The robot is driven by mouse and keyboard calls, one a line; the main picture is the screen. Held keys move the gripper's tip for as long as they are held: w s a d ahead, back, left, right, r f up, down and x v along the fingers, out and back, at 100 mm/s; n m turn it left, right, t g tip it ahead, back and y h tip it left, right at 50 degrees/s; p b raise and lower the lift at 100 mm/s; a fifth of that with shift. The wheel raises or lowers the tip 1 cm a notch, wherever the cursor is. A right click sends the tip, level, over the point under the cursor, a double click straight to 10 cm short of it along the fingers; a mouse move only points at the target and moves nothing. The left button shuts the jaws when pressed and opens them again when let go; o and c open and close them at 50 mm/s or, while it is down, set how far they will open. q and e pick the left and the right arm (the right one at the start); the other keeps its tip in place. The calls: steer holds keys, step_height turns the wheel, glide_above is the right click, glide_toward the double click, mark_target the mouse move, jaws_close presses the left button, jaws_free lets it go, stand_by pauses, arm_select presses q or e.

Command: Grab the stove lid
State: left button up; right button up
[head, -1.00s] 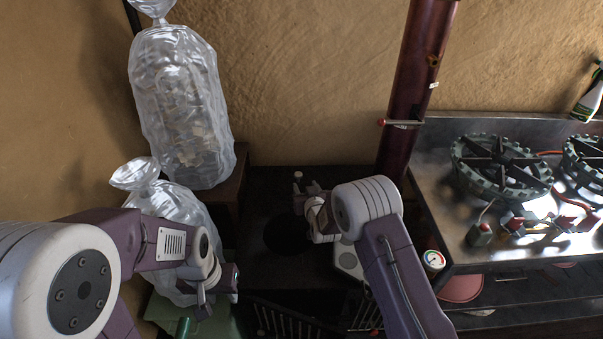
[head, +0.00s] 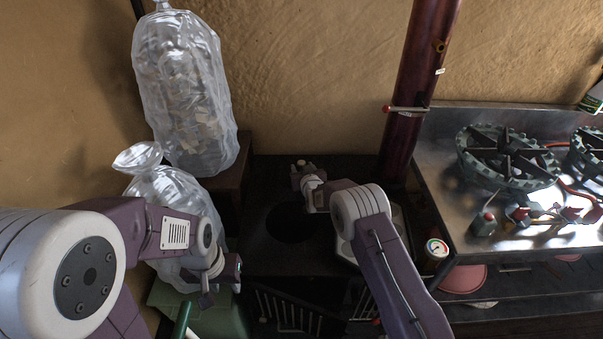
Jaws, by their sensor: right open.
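The dark stove (head: 265,260) stands in the middle, with a round dark opening (head: 289,223) in its top. A small pale knob, which may belong to the stove lid, shows at the back of the stove top in the earlier frame; the lid's dark outline cannot be told from the stove. My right gripper (head: 302,170) is open over the back of the stove, at the knob's place, and covers most of it. I cannot tell whether it touches the knob. My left gripper (head: 222,277) hangs left of the stove, away from the lid; its jaws are unclear.
Clear plastic bags (head: 185,95) stand at the left by the wall. A dark red pipe (head: 408,110) rises behind the stove's right side. A metal counter with burners (head: 507,158) and a gauge (head: 436,248) are at the right. A green container (head: 215,318) is low left.

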jaws_close()
stand_by(1.4)
steer(key=shift+w+r, duration=0.1)
steer(key=shift+r, duration=0.1)
